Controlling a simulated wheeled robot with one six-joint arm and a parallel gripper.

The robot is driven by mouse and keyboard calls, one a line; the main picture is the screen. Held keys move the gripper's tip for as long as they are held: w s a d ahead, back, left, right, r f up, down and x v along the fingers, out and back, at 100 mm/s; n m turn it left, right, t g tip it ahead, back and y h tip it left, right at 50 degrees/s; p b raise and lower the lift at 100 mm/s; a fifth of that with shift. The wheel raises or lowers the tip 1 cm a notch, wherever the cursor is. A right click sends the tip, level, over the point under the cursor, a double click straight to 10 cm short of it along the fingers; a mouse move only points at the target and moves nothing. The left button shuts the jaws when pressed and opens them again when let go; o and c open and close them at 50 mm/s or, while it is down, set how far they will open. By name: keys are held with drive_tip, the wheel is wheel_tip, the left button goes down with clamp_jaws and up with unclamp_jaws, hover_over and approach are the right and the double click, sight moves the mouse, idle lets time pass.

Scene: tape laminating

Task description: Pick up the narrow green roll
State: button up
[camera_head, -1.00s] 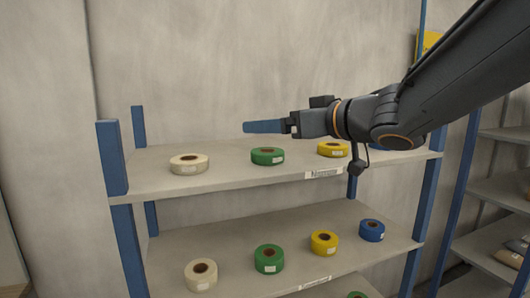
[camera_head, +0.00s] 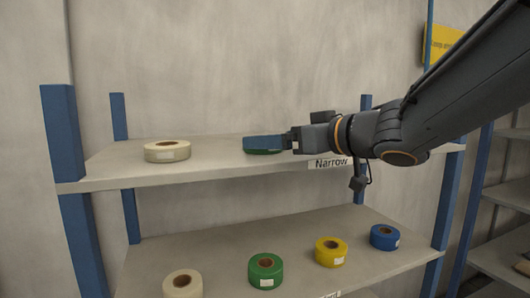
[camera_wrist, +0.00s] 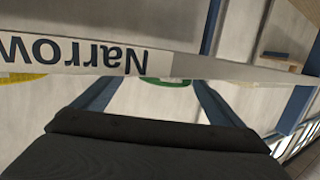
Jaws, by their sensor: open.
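The narrow green roll (camera_head: 263,151) lies flat on the top shelf (camera_head: 215,168), which carries a "Narrow" label. In the head view my gripper's blue fingers (camera_head: 247,143) cover most of it, and only its lower edge shows. In the wrist view, which is upside down, part of the green roll (camera_wrist: 170,83) shows beyond the shelf edge, between my two open blue fingers (camera_wrist: 156,90). My gripper is empty. I cannot tell how far the fingers are from the roll.
A cream roll (camera_head: 167,151) stands left on the top shelf. The wrist view shows part of a yellow roll (camera_wrist: 22,77). The shelf below holds cream (camera_head: 183,284), green (camera_head: 266,270), yellow (camera_head: 331,251) and blue (camera_head: 384,237) rolls. Blue posts (camera_head: 70,150) bound the rack.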

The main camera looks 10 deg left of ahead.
drive_tip(key=x, duration=0.4)
drive_tip(key=p+x, duration=0.1)
drive_tip(key=x, duration=0.1)
drive_tip(key=shift+s+a, duration=0.15)
drive_tip(key=shift+a, duration=0.45)
drive_tip(key=shift+w+a+f, duration=0.1)
drive_tip(key=shift+w+a, duration=0.2)
drive_tip(key=c, duration=1.1)
drive_tip(key=shift+c, duration=0.2)
